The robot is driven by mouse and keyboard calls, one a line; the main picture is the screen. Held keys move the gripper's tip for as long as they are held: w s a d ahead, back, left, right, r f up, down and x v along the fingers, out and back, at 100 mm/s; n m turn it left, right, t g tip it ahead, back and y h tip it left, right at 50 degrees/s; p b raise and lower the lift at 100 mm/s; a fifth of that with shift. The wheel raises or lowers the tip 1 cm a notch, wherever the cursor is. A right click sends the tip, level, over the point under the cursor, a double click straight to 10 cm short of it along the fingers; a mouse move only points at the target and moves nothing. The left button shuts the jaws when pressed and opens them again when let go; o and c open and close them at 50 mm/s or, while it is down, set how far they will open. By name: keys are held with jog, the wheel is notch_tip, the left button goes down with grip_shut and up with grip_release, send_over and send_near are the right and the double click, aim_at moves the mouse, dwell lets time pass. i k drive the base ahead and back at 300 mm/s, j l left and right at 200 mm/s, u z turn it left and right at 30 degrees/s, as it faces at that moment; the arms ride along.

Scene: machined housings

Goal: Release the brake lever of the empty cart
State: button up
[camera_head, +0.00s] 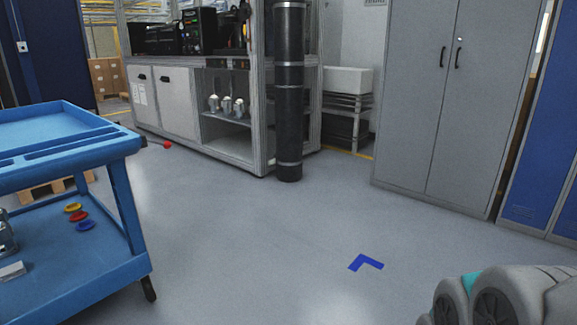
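A blue cart (135,262) stands at the left, cut off by the picture's edge. The visible part of its top tray is bare. Its lower shelf carries small yellow, red and blue round pieces (79,215), and grey metal parts at the left edge. A thin dark lever with a red knob (167,144) sticks out to the right by the cart's top right corner. I cannot tell how it is fixed to the cart, or whether the brake is set. A dark caster shows under the near corner. My gripper is out of view; only grey arm links show at lower right.
A blue corner mark (366,262) lies on open grey floor right of the cart. A workbench (170,97) with a black column (289,100) stands behind. A grey cabinet (447,110) and blue lockers (545,150) stand at the right. A pallet (45,190) shows behind the cart.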

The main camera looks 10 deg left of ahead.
aim_at(167, 144)
jog(key=i+l+u, duration=0.5)
jog(key=u, duration=0.2)
jog(key=i+l+u, duration=0.15)
jog(key=l+u, duration=0.2)
jog(key=i+l+u, duration=0.15)
jog(key=l+u, duration=0.55)
jog(key=l, duration=0.15)
jog(key=i, duration=0.05)
